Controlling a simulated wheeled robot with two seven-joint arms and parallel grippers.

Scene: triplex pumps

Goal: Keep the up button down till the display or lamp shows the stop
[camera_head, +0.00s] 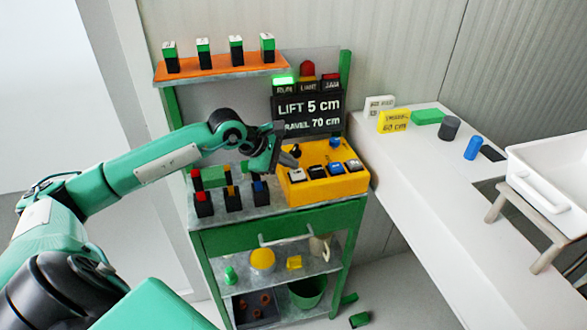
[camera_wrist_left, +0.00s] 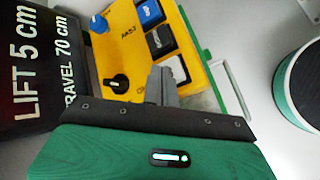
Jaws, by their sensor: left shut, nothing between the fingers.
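The yellow control box (camera_head: 335,188) on the green cart carries a row of square buttons, a black knob and a blue knob (camera_head: 334,143). The wrist view shows a blue button (camera_wrist_left: 150,12), a black button (camera_wrist_left: 160,40), a white button (camera_wrist_left: 174,69) and the black knob (camera_wrist_left: 118,83). Button labels are too small to read surely. My left gripper (camera_wrist_left: 162,86) is shut and empty, its tip beside the white button; I cannot tell whether it touches. The black display (camera_head: 308,112) reads LIFT 5 cm, TRAVEL 70 cm.
Several coloured blocks stand on the cart top left of the box, with more on the orange shelf (camera_head: 222,67). A white bench (camera_head: 400,165) at the right holds a yellow sign (camera_head: 394,121) reading 60 cm, a cylinder and a white tub (camera_head: 560,170).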

